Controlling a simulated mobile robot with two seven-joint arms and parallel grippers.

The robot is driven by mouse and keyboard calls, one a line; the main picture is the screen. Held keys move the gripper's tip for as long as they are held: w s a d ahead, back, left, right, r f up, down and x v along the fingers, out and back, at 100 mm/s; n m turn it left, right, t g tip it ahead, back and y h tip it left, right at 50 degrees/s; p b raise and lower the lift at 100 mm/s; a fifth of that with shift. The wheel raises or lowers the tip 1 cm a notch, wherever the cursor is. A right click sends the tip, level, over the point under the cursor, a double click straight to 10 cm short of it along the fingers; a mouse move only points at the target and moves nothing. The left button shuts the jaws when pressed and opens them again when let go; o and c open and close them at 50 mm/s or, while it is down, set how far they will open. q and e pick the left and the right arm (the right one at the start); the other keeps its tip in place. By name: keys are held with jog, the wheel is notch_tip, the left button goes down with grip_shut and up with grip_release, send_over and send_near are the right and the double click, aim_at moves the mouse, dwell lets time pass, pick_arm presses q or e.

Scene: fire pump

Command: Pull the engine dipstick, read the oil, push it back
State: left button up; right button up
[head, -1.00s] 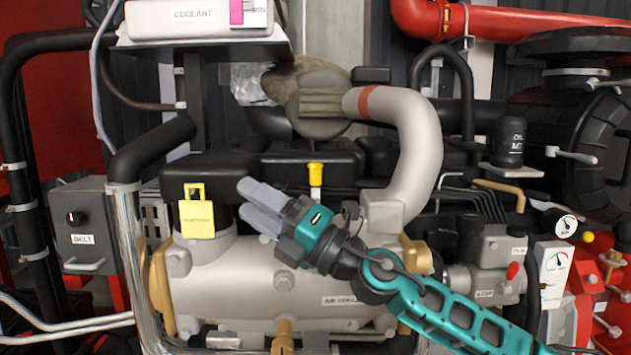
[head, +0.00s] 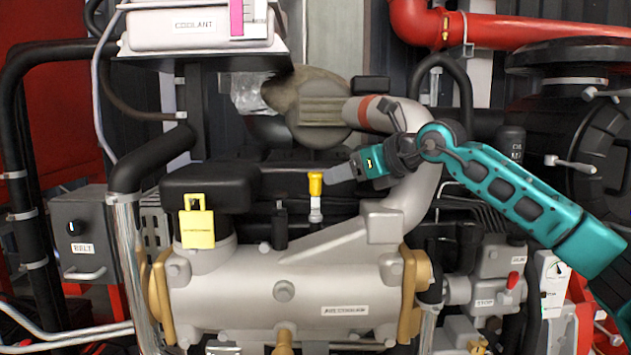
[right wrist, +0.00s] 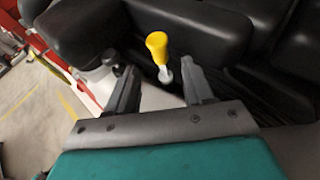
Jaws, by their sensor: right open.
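The engine dipstick has a yellow handle (head: 316,184) and stands upright in its pale tube (head: 315,210), at the middle of the engine in the head view. In the right wrist view the yellow handle (right wrist: 157,44) shows just beyond and between the fingertips. My right gripper (head: 333,173) comes in from the right, level with the handle and close beside it. It is open, with its two fingers (right wrist: 160,82) apart and nothing held between them. Whether a finger touches the handle cannot be told. My left gripper is not in view.
The engine's black cover (head: 210,190) lies left of the dipstick. A large pale pipe (head: 425,180) curves down behind my right arm. A yellow tag (head: 197,225) hangs at the left. The coolant tank (head: 195,25) stands above. A red pipe (head: 520,25) crosses the upper right.

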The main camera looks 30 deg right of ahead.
aim_at(320, 181)
jog(key=p+x, duration=0.1)
jog(key=x, duration=0.7)
jog(key=shift+w+a, duration=0.15)
jog(key=shift+w, duration=0.15)
grip_shut()
